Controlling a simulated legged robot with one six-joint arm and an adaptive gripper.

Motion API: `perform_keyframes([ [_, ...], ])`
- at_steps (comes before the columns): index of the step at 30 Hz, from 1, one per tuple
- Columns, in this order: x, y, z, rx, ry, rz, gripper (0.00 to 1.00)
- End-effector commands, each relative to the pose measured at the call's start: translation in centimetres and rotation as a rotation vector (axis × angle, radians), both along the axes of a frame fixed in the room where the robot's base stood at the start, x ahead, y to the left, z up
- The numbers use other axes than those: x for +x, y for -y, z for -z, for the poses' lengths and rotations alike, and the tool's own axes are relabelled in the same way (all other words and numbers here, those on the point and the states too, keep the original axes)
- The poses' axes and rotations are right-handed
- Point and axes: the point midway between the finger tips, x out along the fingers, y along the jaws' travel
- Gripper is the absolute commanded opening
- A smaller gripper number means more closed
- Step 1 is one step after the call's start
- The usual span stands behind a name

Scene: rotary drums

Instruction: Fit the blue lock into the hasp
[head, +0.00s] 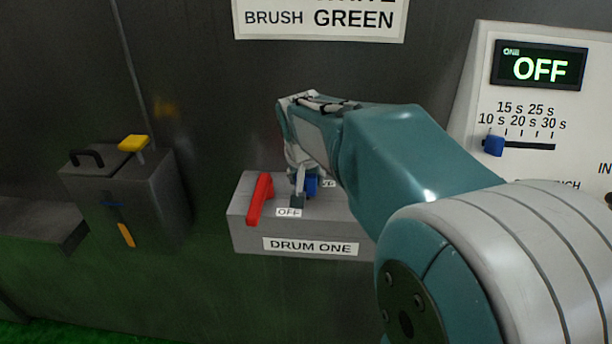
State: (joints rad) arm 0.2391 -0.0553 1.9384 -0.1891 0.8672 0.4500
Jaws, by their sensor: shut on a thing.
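The blue lock (312,185) is at my gripper (298,192), just above the grey box labelled DRUM ONE (245,232). My gripper points down and is shut on the lock; its fingers and wrist cover part of it. A small dark grey piece, perhaps the hasp (297,201), shows right under the fingertips, beside the OFF label. I cannot tell whether the lock sits in it or only touches it. A red lever (260,199) stands tilted on the box, left of my gripper.
A dark box (140,195) with a black handle, a yellow-topped tool (133,143) and an orange-handled tool (126,234) is at the left. A white panel (540,100) with an OFF display and a blue slider (493,145) is at the right. My arm covers the DRUM ONE box's right end.

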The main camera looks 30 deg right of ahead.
Motion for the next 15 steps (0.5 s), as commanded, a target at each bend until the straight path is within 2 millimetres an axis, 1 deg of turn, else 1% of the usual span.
perform_keyframes([
  [15,-0.01,0.0,1.1,0.0,0.0,0.0,0.1],
])
